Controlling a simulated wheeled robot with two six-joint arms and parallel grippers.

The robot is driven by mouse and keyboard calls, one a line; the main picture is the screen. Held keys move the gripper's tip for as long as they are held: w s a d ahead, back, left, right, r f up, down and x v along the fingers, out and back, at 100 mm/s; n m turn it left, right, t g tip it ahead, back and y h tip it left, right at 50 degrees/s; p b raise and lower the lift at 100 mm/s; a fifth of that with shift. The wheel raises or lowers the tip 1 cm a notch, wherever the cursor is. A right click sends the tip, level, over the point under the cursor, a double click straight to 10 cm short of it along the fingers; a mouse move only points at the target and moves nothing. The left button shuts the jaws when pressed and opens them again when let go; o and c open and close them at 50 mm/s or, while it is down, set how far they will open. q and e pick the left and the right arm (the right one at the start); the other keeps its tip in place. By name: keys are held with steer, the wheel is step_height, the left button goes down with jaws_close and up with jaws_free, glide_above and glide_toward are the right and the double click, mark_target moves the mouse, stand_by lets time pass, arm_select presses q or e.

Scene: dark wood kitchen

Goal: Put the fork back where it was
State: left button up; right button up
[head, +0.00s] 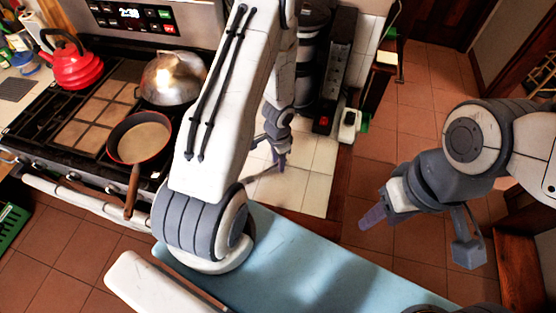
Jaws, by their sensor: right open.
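I cannot make out the fork in the head view. My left gripper (279,158) hangs over the white tiled counter (310,185), pointing down. It is small and partly behind my own arm, so I cannot tell whether its fingers are apart or hold anything. My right gripper (419,234) is open and empty at the right, above the red tiled floor, with its fingers wide apart.
A stove (75,178) at the left carries a red kettle (77,68), a domed metal lid (172,78) and a frying pan (140,137) with its handle sticking out forward. Black appliances (338,65) stand behind my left gripper. A light-blue surface (300,262) lies in front.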

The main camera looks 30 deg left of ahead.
arm_select(q)
steer(key=shift+r, duration=0.1)
steer(key=w+d+r+p, duration=0.1)
steer(key=d+r+p, duration=0.2)
steer(key=r+p, duration=0.55)
steer(key=d+r+p, duration=0.3)
steer(key=r+p, duration=0.1)
steer(key=r, duration=1)
steer(key=s+d+r, duration=0.6)
steer(key=s+r, duration=0.3)
steer(key=s+d+r+m+h, duration=0.1)
steer(key=s+d+r, duration=0.6)
steer(key=s+r, duration=0.3)
steer(key=shift+d+r, duration=0.25)
steer(key=shift+d, duration=0.05)
steer(key=shift+s, duration=0.1)
